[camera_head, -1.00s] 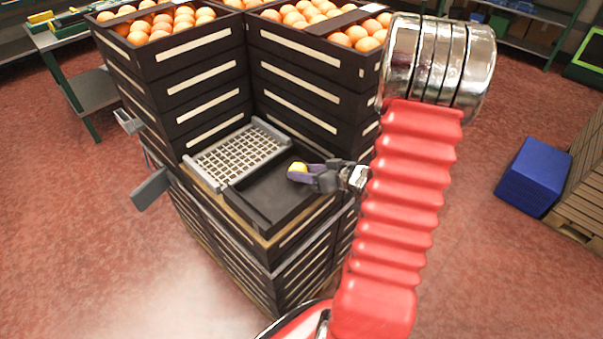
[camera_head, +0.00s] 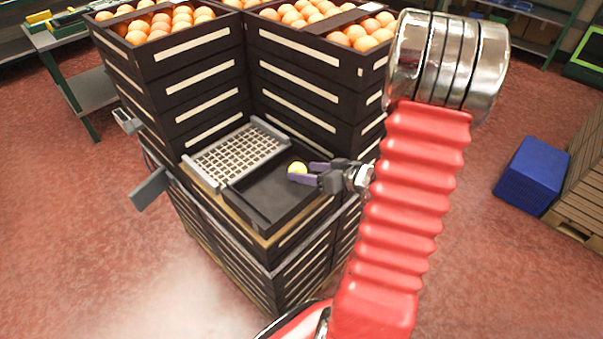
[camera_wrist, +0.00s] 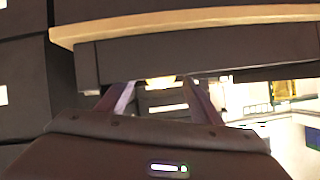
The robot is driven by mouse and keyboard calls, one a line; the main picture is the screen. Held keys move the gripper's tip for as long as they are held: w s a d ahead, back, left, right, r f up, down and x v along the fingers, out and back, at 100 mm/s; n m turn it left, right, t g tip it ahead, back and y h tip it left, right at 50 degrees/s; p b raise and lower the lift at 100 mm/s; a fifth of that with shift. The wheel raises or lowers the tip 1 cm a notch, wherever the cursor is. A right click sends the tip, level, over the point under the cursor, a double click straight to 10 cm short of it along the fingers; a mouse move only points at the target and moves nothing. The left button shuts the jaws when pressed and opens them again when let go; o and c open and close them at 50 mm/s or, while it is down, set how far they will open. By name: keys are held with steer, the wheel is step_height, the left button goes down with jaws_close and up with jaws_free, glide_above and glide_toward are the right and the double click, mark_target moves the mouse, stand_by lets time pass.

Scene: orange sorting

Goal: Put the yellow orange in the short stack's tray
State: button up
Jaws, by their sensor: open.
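The yellow orange (camera_head: 297,168) lies in the short stack's tray (camera_head: 262,207), toward its right side in the head view.
A grey grid rack (camera_head: 237,154) lies over the left part of the short stack. Tall crate stacks full of oranges (camera_head: 175,75) rise behind it on both sides. A blue box (camera_head: 533,170) and a wooden pallet stand at right. Red floor at left front is clear.

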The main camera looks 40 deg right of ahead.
steer(key=v, duration=1)
stand_by(0.8)
steer(key=s+d+f+m+g+h, duration=0.2)
steer(key=s+d+g+h, duration=0.2)
steer(key=d, duration=0.3)
steer(key=s+d+f+m+g+h, duration=0.1)
steer(key=s+d+m+g+h, duration=0.15)
steer(key=s+d+h, duration=0.35)
steer(key=w+a+r+n+y, duration=0.1)
steer(key=a+r, duration=0.5)
steer(key=a, duration=0.8)
steer(key=w+a+r+n+y, duration=0.2)
steer(key=a+r, duration=0.4)
steer(key=a, duration=0.7)
steer(key=w+a+r+n+y, duration=0.1)
steer(key=a+r+y, duration=0.3)
steer(key=a, duration=1)
steer(key=shift+w+a+r+n, duration=0.25)
steer(key=shift+r+n, duration=0.4)
steer(key=shift+r, duration=0.35)
